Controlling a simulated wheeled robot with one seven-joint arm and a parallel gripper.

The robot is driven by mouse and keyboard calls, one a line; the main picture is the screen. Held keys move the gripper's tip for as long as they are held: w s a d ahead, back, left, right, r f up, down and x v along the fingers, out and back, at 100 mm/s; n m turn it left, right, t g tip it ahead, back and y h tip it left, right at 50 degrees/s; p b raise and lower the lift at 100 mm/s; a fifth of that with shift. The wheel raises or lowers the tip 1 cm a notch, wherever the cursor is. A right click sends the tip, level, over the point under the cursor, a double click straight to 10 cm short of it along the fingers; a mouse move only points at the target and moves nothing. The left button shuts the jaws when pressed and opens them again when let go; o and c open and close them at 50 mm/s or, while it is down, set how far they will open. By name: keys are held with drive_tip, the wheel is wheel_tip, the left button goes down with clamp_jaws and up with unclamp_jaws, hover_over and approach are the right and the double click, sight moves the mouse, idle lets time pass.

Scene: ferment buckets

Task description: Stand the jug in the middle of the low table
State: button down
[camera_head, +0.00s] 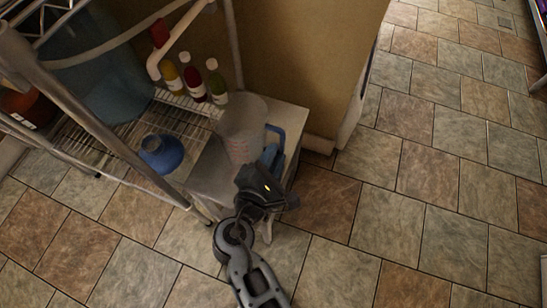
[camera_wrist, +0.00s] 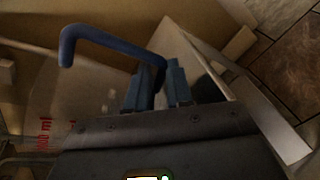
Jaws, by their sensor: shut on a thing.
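The jug (camera_head: 240,136) is clear, with red markings and a blue handle. It looks upright above or on the pale low table (camera_head: 206,172), toward its back; I cannot tell whether its base touches the top. My gripper (camera_head: 270,157) reaches in from the front and is shut on the jug's handle. In the wrist view the blue handle (camera_wrist: 105,40) runs down between the fingers of my gripper (camera_wrist: 158,88). The jug's clear wall (camera_wrist: 50,100) is at the left, and the table (camera_wrist: 190,50) shows behind the fingers. The jug's base is hidden.
A metal wire rack (camera_head: 110,140) stands left of the table, its post close to the table's side. It holds a blue bowl (camera_head: 162,153), several bottles (camera_head: 192,80) and a large blue bucket (camera_head: 105,75). A tan wall (camera_head: 305,60) is behind. Tiled floor at the right is clear.

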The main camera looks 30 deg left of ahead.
drive_tip(key=shift+f, duration=0.2)
drive_tip(key=c, duration=1)
unclamp_jaws()
drive_tip(key=shift+r, duration=0.1)
drive_tip(key=shift+s+r, duration=0.15)
drive_tip(key=shift+s, duration=0.05)
drive_tip(key=p+v, duration=0.2)
drive_tip(key=v, duration=0.9)
drive_tip(key=shift+s+d, duration=0.15)
drive_tip(key=shift+s, duration=0.15)
